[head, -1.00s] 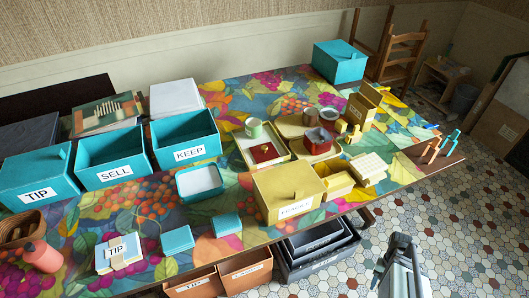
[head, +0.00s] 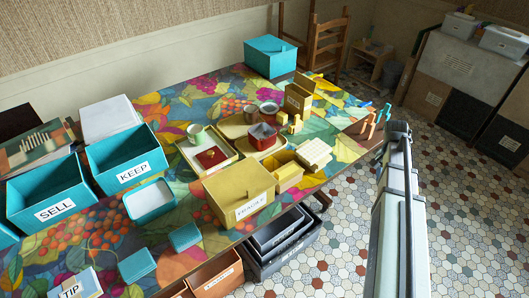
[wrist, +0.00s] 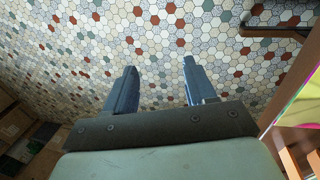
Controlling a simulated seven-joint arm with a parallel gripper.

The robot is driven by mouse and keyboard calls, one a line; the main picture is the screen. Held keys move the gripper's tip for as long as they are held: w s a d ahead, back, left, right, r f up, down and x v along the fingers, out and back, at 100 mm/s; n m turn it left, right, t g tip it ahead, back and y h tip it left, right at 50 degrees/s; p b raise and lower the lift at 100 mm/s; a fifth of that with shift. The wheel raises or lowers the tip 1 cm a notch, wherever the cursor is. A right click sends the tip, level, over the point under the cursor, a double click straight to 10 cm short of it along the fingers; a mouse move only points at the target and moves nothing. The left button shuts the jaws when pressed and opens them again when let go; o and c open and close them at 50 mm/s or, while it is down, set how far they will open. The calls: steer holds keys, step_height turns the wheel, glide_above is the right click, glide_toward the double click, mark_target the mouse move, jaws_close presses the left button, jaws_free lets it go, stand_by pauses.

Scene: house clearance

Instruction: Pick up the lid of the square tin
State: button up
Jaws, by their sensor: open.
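An open square teal tin (head: 149,202) with a pale inside stands on the patterned table, in front of the KEEP box. Two flat square teal pieces, one nearer (head: 137,265) and one to its right (head: 185,237), lie in front of it; I cannot tell for sure which is its lid. My gripper (wrist: 158,82) is open and empty in the wrist view, with only tiled floor between and beyond its fingers. In the head view my arm reaches up on the right, over the floor and clear of the table.
Teal SELL (head: 47,200) and KEEP (head: 127,160) boxes stand left. Crates (head: 280,240) sit under the table edge.

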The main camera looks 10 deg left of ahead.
steer(key=w+a+r+m+t, duration=0.1)
steer(key=w+a+r+m, duration=0.15)
steer(key=w+r, duration=0.45)
steer(key=w+a+r+m+t, duration=0.1)
steer(key=w+a+r+t, duration=0.1)
steer(key=w+a+r, duration=0.35)
step_height(320, 180, up, 6)
steer(key=w+a+m, duration=0.1)
steer(key=w+a, duration=0.1)
steer(key=a, duration=0.1)
steer(key=g+y, duration=0.1)
steer(key=y, duration=0.1)
glide_above(209, 152)
steer(key=shift+m, duration=0.45)
step_height(209, 152, down, 9)
steer(key=shift+s+a+r, duration=0.1)
steer(key=shift+a, duration=0.05)
steer(key=shift+d+f, duration=0.2)
steer(key=shift+f, duration=2.45)
